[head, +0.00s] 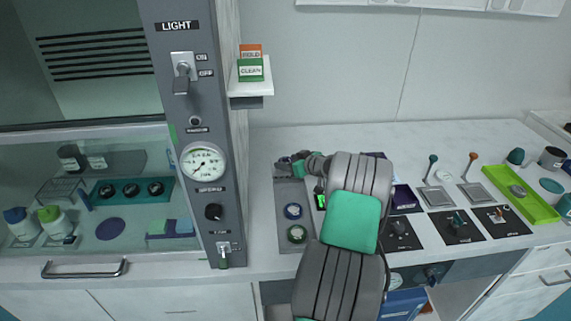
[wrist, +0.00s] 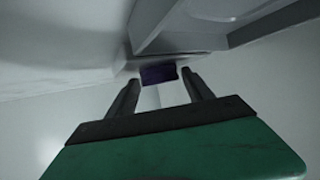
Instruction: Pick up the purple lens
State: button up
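In the wrist view, a small dark purple piece (wrist: 158,74) shows just beyond and between the two fingertips of my gripper (wrist: 161,84). Gaps show on both sides of it, and the fingers stand apart. I cannot tell for sure whether this piece is the purple lens. In the head view, my gripper (head: 283,169) is small and partly hidden, at the back end of a grey tray (head: 284,191) on the table. No lens is clear at the fingertips there.
My arm crosses the table and hides part of it. The cabinet's control column (head: 205,130) stands left. A purple disc (head: 110,229) lies inside the cabinet.

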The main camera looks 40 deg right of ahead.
jog(key=c, duration=1)
jog(key=shift+c, duration=0.5)
jog(key=shift+r, duration=0.15)
